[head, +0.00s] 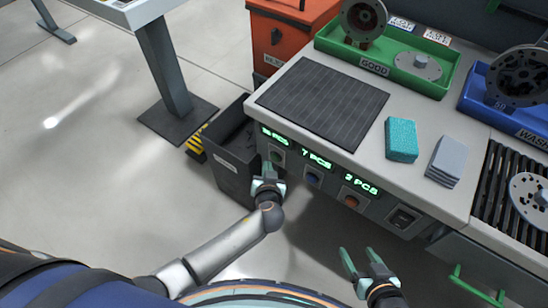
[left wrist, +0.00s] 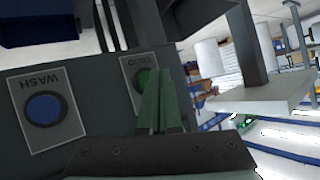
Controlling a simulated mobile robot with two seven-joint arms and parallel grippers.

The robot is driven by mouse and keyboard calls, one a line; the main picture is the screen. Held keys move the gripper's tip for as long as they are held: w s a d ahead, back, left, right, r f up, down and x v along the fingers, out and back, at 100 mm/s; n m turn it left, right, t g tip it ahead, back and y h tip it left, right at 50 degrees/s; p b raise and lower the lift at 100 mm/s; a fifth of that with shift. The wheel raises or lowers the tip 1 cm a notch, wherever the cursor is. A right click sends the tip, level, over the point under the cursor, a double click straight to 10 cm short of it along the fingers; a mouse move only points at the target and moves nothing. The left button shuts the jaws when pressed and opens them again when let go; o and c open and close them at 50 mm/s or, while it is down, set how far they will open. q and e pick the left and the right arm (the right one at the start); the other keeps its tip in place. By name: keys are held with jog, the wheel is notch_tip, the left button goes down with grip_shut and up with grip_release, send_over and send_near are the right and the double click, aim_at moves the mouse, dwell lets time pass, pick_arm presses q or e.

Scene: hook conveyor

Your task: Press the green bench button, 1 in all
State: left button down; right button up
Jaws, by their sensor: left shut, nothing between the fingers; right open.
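The green button (head: 278,157) sits on the front panel of the bench, under the leftmost green display. In the left wrist view the green button (left wrist: 143,79) is on a pale plate, partly hidden by my fingers. My left gripper (head: 268,178) is shut and empty, just in front of and below the green button in the head view. In the left wrist view its fingers (left wrist: 161,84) point at the button's right edge; whether they touch it I cannot tell. My right gripper (head: 362,258) is open and empty, in front of the bench at the lower right.
A blue button (head: 313,179), also in the left wrist view (left wrist: 44,109) under a WASH label, and an orange button (head: 351,201) lie to the right. A dark bin (head: 232,172) stands left of the panel. A teal sponge (head: 401,139) lies on the bench top.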

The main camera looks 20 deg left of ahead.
jog(key=shift+s+f, duration=0.15)
jog(key=shift+s, duration=0.1)
pick_arm(q)
jog(key=shift+w+d+b, duration=0.15)
jog(key=shift+w+b, duration=0.2)
jog(key=shift+w, duration=0.1)
pick_arm(e)
jog(key=shift+s+f, duration=0.1)
jog(key=shift+f, duration=0.35)
pick_arm(q)
jog(key=shift+w, duration=0.15)
pick_arm(e)
jog(key=shift+w, duration=0.3)
pick_arm(q)
jog(key=shift+w+d+b, duration=0.15)
jog(key=shift+w+b, duration=0.1)
jog(key=shift+b, duration=0.05)
pick_arm(e)
jog(key=shift+f, duration=0.1)
pick_arm(q)
jog(key=shift+s, duration=0.15)
pick_arm(e)
jog(key=shift+s, duration=0.2)
pick_arm(q)
jog(key=shift+s+a, duration=0.3)
jog(key=shift+s, duration=0.35)
